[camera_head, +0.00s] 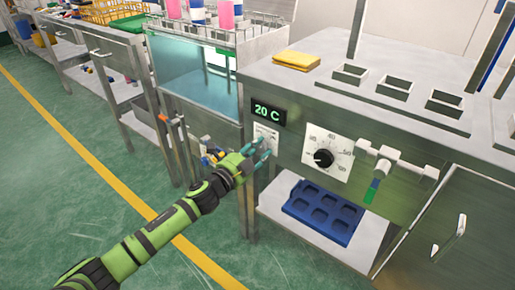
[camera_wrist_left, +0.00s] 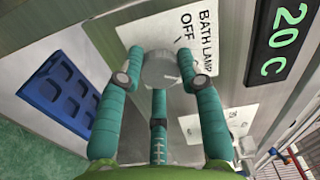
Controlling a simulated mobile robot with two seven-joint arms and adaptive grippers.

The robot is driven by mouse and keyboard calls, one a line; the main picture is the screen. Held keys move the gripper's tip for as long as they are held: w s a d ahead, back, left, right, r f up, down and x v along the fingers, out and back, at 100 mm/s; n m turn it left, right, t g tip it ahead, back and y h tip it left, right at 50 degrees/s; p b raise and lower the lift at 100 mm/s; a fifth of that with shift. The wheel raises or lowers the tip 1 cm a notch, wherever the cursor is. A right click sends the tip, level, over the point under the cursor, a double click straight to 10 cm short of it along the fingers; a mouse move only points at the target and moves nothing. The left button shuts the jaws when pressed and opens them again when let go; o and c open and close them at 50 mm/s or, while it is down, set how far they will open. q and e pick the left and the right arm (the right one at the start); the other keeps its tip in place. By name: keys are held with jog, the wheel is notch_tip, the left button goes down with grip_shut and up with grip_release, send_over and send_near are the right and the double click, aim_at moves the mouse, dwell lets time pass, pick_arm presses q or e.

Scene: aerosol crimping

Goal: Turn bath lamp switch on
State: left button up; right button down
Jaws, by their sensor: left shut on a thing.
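The bath lamp switch is a round grey knob (camera_wrist_left: 160,68) on a white label plate (camera_wrist_left: 225,45) that reads "BATH LAMP" and "OFF" in the left wrist view. My left gripper (camera_head: 259,154) reaches the front panel in the head view, just below the temperature display. Its teal fingers (camera_wrist_left: 163,82) are shut around the knob, one on each side and one below it in the picture. In the head view the fingers hide the knob, and only part of the label plate (camera_head: 266,134) shows. My right gripper is not in view.
The display (camera_head: 268,112) reads 20 C. A blue tray (camera_head: 322,212) lies on the shelf below. A glass-fronted water bath (camera_head: 195,78) stands to the left.

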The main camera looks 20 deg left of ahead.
pick_arm(q)
jog(key=shift+d+r+m, duration=0.15)
jog(key=shift+d+m, duration=0.25)
jog(key=o, duration=1.1)
jog(key=shift+o, duration=0.2)
jog(key=shift+a, duration=0.1)
jog(key=shift+s+a, duration=0.1)
jog(key=shift+s, duration=0.05)
jog(key=shift+s+a, duration=0.1)
jog(key=shift+s, duration=0.2)
jog(key=v, duration=1.1)
jog(key=shift+s, duration=0.1)
